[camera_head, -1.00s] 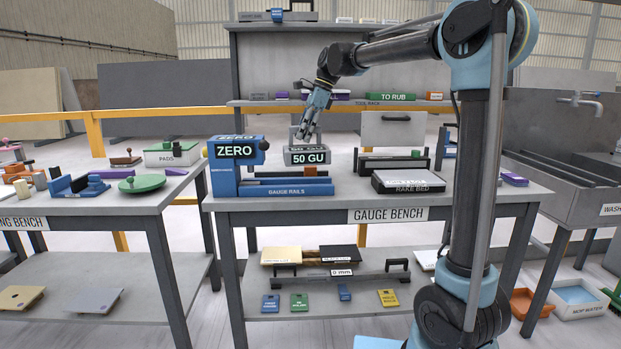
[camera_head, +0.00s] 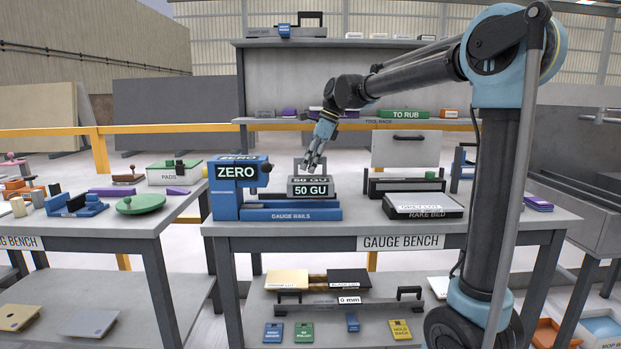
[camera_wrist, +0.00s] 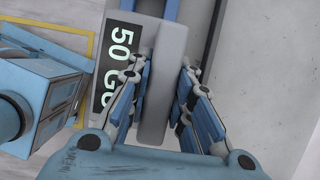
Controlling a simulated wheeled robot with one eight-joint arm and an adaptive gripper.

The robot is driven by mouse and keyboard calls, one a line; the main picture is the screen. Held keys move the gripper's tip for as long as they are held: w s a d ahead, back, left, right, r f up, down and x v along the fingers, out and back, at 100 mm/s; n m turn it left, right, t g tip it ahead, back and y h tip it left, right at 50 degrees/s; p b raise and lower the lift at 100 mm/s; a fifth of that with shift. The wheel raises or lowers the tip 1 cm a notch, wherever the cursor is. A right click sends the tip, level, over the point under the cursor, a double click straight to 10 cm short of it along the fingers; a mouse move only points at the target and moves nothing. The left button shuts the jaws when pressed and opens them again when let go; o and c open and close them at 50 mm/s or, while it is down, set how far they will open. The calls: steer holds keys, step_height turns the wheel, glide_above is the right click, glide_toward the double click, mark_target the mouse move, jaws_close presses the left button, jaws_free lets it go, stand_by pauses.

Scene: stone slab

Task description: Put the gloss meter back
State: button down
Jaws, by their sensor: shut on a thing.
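The gloss meter (camera_head: 311,190) is a grey block with a black face reading "50 GU" and a grey handle on top. It sits at the blue gauge rails (camera_head: 291,214), beside the blue "ZERO" block (camera_head: 236,180). My gripper (camera_head: 313,163) comes down from above onto the handle. In the wrist view the fingers of my gripper (camera_wrist: 160,95) lie on both sides of the grey handle, shut on it, and the gloss meter's display (camera_wrist: 113,65) shows on the left. Whether the meter's underside touches the rails is hidden.
The gauge bench (camera_head: 350,228) also carries the rake bed (camera_head: 423,205) to the right, with a grey upright panel (camera_head: 405,150) behind. The tool rack (camera_head: 400,123) stands behind the bench. A gap separates the left bench (camera_head: 120,222) from the gauge bench.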

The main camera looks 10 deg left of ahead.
mark_target(309, 176)
steer(key=shift+f, duration=1.95)
steer(key=c, duration=1.4)
jaws_free()
steer(key=shift+f, duration=0.1)
steer(key=shift+c, duration=0.2)
steer(key=v, duration=1.2)
steer(key=shift+s, duration=0.1)
